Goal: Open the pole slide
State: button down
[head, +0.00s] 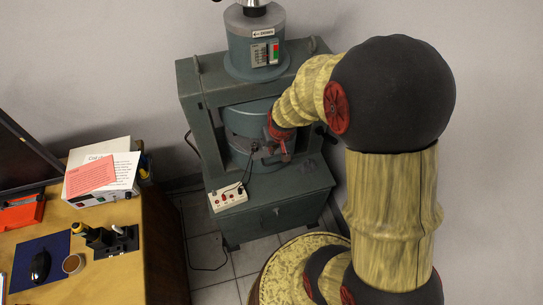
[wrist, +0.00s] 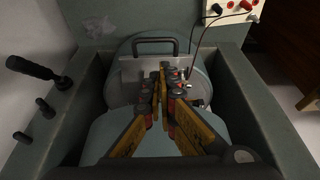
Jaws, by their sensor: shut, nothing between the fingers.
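The large blue-green magnet (head: 250,120) stands in a heavy frame in the head view, with upper and lower round parts and a gap between them. My gripper (wrist: 163,70) reaches into the frame; in the wrist view its fingers are shut with nothing between them. They lie over a grey metal plate (wrist: 128,72) on the round blue-grey pole. A black bar handle (wrist: 155,40) stands at the plate's far edge, just beyond the fingertips and apparently apart from them. I cannot tell for sure which part is the pole slide. My arm hides part of the gap in the head view.
The frame walls (wrist: 240,90) rise close on both sides of my gripper. A black-handled lever (wrist: 35,68) and smaller knobs are at left. A white terminal box (head: 228,197) has cables. A wooden desk (head: 120,255) with papers and a mouse stands left; floor lies between.

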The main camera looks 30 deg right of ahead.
aim_at(270, 156)
jog(key=b+x, duration=0.3)
jog(key=x, duration=0.6)
jog(key=shift+f, duration=0.2)
